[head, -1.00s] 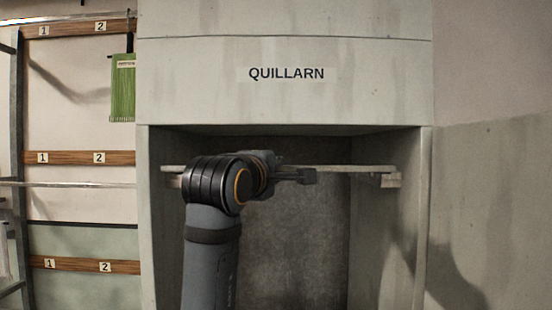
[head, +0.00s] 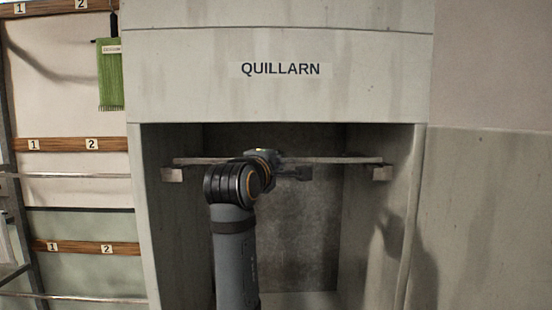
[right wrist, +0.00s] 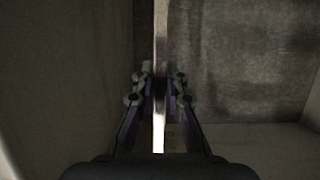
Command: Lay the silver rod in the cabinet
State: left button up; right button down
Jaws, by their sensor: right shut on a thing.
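The silver rod (head: 345,160) lies level across the opening of the pale grey cabinet (head: 280,100) marked QUILLARN. Its two ends are near a left bracket (head: 172,174) and a right bracket (head: 381,173) on the inner walls. The rod shows just above both brackets; I cannot tell if it touches them. My right gripper (head: 292,170) is inside the opening, shut on the rod near its middle. In the right wrist view the rod (right wrist: 160,25) runs upright in the picture between the two fingers (right wrist: 159,88). My left gripper is not in view.
A rack with wooden rails (head: 75,145) numbered 1 and 2 stands at the left, with a green fringed cloth (head: 110,75) hanging on it. A bare wall (head: 490,210) is at the right. The cabinet space below the rod is empty apart from my arm.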

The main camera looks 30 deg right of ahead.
jog(key=w, duration=0.1)
jog(key=w+d+f, duration=0.2)
jog(key=shift+w, duration=0.3)
dwell(0.5)
jog(key=shift+d, duration=0.1)
jog(key=c, duration=1.3)
grip_release()
